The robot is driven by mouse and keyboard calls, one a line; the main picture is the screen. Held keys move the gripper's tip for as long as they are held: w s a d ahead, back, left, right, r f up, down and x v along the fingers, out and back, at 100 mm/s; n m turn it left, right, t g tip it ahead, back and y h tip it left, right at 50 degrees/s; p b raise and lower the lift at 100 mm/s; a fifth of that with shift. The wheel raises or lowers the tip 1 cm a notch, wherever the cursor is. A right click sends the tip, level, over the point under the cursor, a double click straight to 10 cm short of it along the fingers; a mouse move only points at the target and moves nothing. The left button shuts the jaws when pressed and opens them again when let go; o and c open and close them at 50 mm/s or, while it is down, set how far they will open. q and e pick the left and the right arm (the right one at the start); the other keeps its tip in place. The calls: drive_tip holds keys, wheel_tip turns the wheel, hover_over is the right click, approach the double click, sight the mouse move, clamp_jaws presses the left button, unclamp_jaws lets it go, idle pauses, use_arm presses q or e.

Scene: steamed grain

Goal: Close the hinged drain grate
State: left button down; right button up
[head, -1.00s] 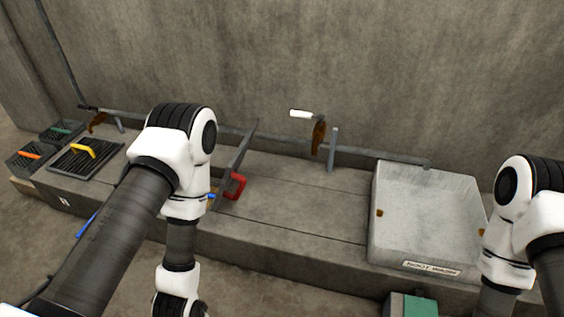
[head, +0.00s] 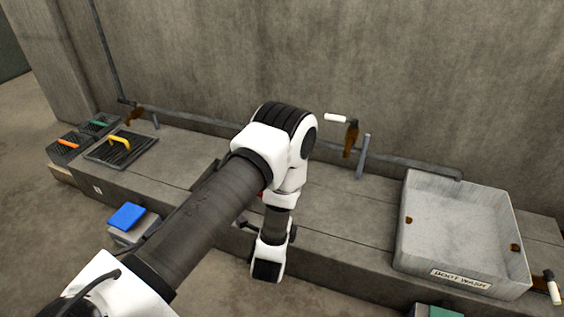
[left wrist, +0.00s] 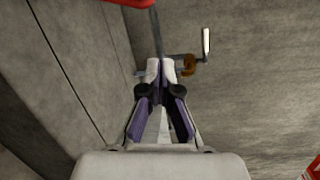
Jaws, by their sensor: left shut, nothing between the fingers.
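A dark upright panel with a red handle is mostly hidden behind my left arm in the head view; a dark edge of the panel (head: 206,174) and a sliver of red show. In the left wrist view a red handle (left wrist: 128,2) shows at the top edge, with a grey bar below it. A dark slatted grate with a yellow handle (head: 120,143) lies flat on the ledge at the left. My left gripper (left wrist: 168,66) is shut and empty, in front of the wall side in its wrist view. My right gripper is out of view.
A concrete basin labelled BOOT WASH (head: 460,280) stands at the right. A pipe (head: 412,164) runs along the wall, with a white-handled rusty valve (head: 350,138). Dark crates (head: 66,148) stand at far left. A blue-topped box (head: 127,216) stands below the ledge.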

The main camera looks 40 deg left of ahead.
use_arm(q)
drive_tip(key=w+a+r+m+t+y+b, duration=0.1)
drive_tip(key=w+a+r+b, duration=0.4)
drive_tip(key=w+a, duration=0.4)
drive_tip(key=shift+w+r+t+y+b, duration=0.2)
drive_tip(key=shift+w+t+y+b, duration=0.15)
drive_tip(key=shift+b, duration=0.45)
drive_tip(key=shift+a, duration=0.1)
